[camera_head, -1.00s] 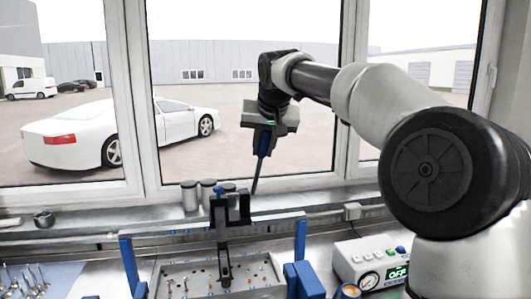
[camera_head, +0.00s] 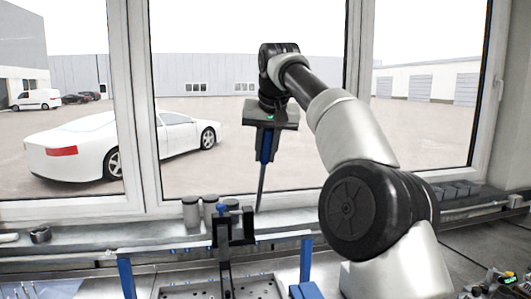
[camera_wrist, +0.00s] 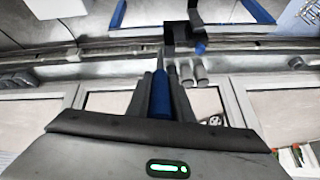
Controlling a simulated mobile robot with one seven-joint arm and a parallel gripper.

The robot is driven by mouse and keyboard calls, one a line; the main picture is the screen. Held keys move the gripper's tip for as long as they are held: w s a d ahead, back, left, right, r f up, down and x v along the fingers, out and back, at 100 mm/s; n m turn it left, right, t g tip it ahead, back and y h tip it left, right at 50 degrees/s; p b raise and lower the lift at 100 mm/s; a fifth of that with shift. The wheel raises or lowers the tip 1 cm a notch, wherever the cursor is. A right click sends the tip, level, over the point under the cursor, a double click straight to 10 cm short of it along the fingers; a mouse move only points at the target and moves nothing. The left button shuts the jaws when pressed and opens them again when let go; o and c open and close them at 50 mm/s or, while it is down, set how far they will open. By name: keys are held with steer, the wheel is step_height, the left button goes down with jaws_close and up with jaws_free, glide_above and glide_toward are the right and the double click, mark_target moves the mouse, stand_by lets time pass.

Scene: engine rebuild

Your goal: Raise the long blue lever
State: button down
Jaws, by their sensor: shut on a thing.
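The long blue lever (camera_head: 261,185) has a blue grip and a thin dark shaft. In the head view it stands nearly upright, in front of the window. My gripper (camera_head: 266,150) points down and is shut on the blue grip. The shaft's lower end is close to a black upright fixture (camera_head: 224,238); I cannot tell whether they touch. In the wrist view the blue grip (camera_wrist: 161,100) sits between the two fingers of my gripper (camera_wrist: 161,78).
A blue frame (camera_head: 126,278) stands around a perforated metal plate (camera_head: 195,294) below the fixture. Grey cylinders (camera_head: 191,213) stand on the window sill behind. The window is close behind the gripper. Small tools (camera_head: 25,292) lie at the lower left.

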steer(key=shift+f, duration=0.1)
steer(key=c, duration=1.6)
jaws_free()
steer(key=shift+o, duration=0.2)
steer(key=shift+s+d+r, duration=0.1)
steer(key=shift+s+r, duration=0.2)
steer(key=shift+r, duration=0.3)
steer(key=v, duration=0.3)
steer(key=shift+r, duration=0.1)
steer(key=s+d+b, duration=0.3)
steer(key=s+b, duration=0.5)
steer(key=s, duration=0.4)
steer(key=shift+d+r, duration=0.15)
steer(key=shift+d, duration=0.05)
steer(key=shift+s, duration=0.1)
